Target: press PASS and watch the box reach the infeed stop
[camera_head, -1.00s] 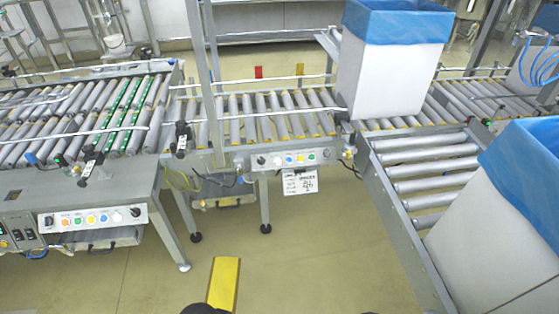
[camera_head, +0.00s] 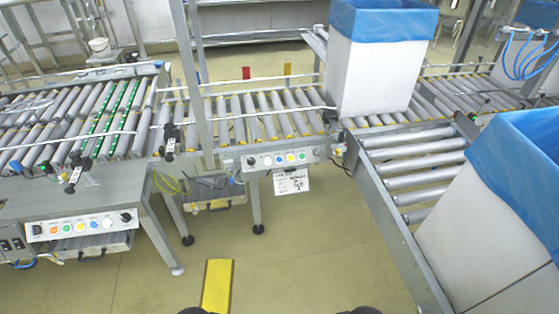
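A white box with a blue liner (camera_head: 372,75) stands upright on the roller conveyor (camera_head: 245,116), at the right end of its middle section. Below the rollers there is a button panel (camera_head: 283,159) with several coloured buttons, and a white handwritten sign hangs under it. A second button panel (camera_head: 82,226) is on the left machine's front. The button labels are too small to read, so I cannot tell which is PASS. Two dark rounded shapes at the bottom edge may be parts of my arms. No gripper fingers show in the head view.
A second lined box (camera_head: 490,205) stands on the branch conveyor at the right, and another is partly visible at the far right. A yellow floor strip (camera_head: 217,286) lies in front. The floor between the left machine and the branch conveyor is mostly clear.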

